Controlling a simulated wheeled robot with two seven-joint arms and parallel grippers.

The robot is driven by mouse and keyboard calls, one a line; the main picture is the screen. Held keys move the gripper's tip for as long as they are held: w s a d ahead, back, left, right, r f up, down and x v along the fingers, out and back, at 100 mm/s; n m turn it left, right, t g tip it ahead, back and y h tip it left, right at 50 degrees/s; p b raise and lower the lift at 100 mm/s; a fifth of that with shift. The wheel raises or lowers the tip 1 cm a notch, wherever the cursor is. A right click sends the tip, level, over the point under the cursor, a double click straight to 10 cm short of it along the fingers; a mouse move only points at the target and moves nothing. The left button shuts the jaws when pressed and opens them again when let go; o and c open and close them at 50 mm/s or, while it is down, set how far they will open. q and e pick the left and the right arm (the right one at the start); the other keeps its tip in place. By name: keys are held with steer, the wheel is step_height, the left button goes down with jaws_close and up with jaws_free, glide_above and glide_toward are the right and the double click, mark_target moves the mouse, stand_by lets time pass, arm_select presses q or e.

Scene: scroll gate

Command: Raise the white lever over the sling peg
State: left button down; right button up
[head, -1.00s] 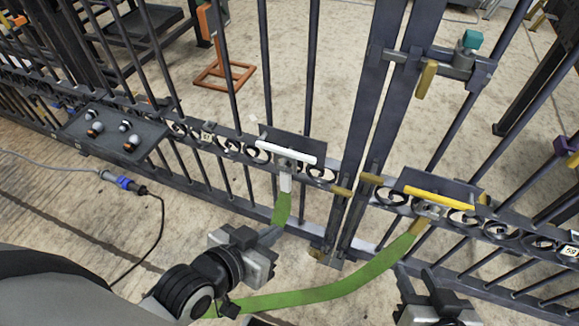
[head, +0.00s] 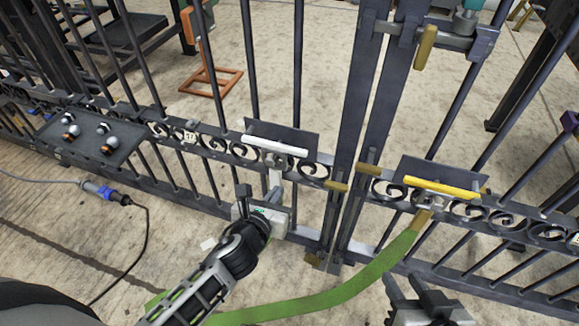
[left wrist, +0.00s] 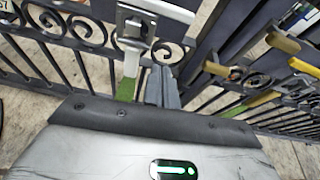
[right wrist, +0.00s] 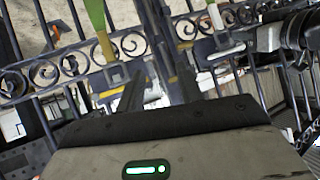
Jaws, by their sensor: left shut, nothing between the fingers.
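The white lever (head: 275,146) lies roughly level across a dark plate on the left gate leaf; it also shows at the top of the left wrist view (left wrist: 160,9). Below it hangs the white end of the green sling (left wrist: 131,60), left of my fingers in that view. The peg is mostly hidden behind the lever's bracket (left wrist: 133,27). My left gripper (left wrist: 162,74) is shut and empty, below the lever and apart from it. My right gripper (right wrist: 158,88) is open and empty, below the yellow lever (head: 441,187).
The green sling (head: 320,297) droops between the leaves, its yellow end (head: 422,217) at the right leaf. Upright bars and scrollwork surround the levers. A yellow-handled latch (head: 425,47) is at upper right. A dark tray (head: 88,152) with several knobs is at left.

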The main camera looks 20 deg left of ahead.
mark_target(274, 146)
arm_select(q)
steer(key=shift+w+m, duration=0.15)
steer(key=shift+m, duration=0.25)
arm_select(e)
steer(key=shift+w, duration=0.15)
